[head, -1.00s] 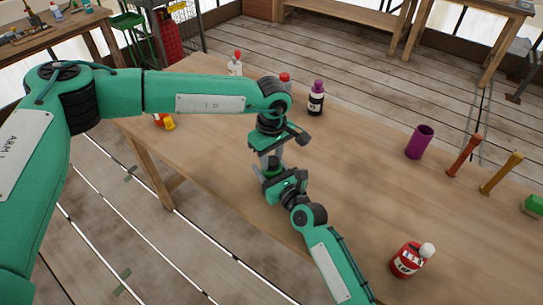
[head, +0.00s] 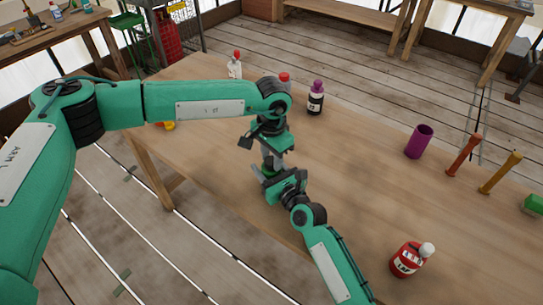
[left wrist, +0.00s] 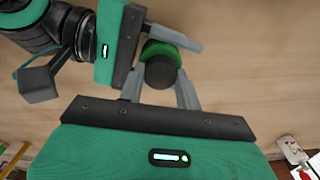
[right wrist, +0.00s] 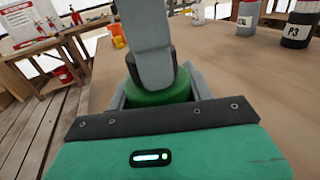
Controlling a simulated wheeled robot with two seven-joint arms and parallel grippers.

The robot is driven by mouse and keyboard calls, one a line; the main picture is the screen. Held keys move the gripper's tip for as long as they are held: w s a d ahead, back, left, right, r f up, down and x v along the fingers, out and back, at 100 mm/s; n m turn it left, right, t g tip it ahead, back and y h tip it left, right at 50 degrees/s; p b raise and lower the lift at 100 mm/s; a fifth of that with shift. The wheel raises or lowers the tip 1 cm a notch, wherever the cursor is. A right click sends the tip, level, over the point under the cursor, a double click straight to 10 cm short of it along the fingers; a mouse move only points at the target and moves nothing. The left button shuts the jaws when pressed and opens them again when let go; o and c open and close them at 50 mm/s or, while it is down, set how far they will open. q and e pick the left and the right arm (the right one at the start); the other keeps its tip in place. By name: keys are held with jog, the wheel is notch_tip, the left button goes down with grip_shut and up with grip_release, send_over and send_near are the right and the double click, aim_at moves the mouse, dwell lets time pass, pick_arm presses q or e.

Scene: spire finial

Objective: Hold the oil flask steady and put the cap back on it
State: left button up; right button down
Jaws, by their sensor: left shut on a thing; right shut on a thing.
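The green oil flask (right wrist: 160,97) stands between the fingers of my right gripper (head: 268,178), which is shut on it near the table's near edge. The flask's green side also shows in the left wrist view (left wrist: 182,42). My left gripper (head: 270,155) points down from above and is shut on a dark round cap (left wrist: 160,73). The cap is over the top of the flask, in line with it and very close or touching. My fingers hide the joint, so I cannot tell how far it is seated.
A red bottle with a white cap (head: 408,260) stands at the front right. A purple cup (head: 418,142), orange stick (head: 463,155) and yellow stick (head: 500,173) stand at the right. A purple-capped bottle (head: 316,99) and a white bottle (head: 235,66) stand behind. The middle of the wooden table (head: 350,180) is clear.

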pick_arm(q)
jog(key=shift+m, duration=0.6)
jog(key=o, duration=1)
jog(key=shift+c, duration=0.2)
jog(key=shift+r, duration=2.3)
jog(key=shift+c, duration=0.5)
